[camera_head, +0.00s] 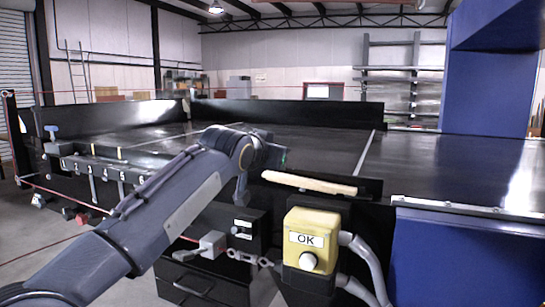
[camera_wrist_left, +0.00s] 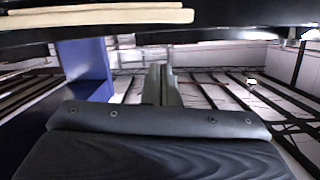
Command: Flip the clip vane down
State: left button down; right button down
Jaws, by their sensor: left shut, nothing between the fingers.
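A long pale bar (camera_head: 310,182) lies along the near edge of the conveyor in the head view, right of my left gripper. It also shows across the top of the left wrist view (camera_wrist_left: 100,18). I cannot tell for sure whether this bar is the clip vane. My left gripper (camera_head: 241,190) is shut and empty, its fingers pointing down just left of the bar, in front of the conveyor's side. The shut fingers show in the left wrist view (camera_wrist_left: 160,85), apart from the bar. My right gripper is not in view.
A yellow box marked OK (camera_head: 306,240) with grey hoses stands below the bar. A black control box (camera_head: 243,232) sits to its left. The dark conveyor belt (camera_head: 320,146) is bare. A blue housing (camera_head: 485,85) rises at the right.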

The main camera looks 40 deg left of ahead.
pick_arm(q)
jog(key=v, duration=1)
jog(key=shift+b, duration=0.4)
jog(key=s+d+f+g+h+p, duration=0.2)
jog(key=s+d+f, duration=0.3)
jog(key=f, duration=0.5)
jog(key=s+d+f+g+h+p, duration=0.3)
jog(key=s+d+f, duration=0.3)
jog(key=d+f, duration=0.2)
jog(key=s+d+f+g+h+p, duration=0.3)
jog(key=s+d+f+p, duration=0.2)
jog(key=f, duration=0.7)
jog(key=shift+s+d+g, duration=0.4)
jog(key=shift+s+d, duration=0.35)
jog(key=shift+d, duration=0.4)
jog(key=shift+r, duration=0.1)
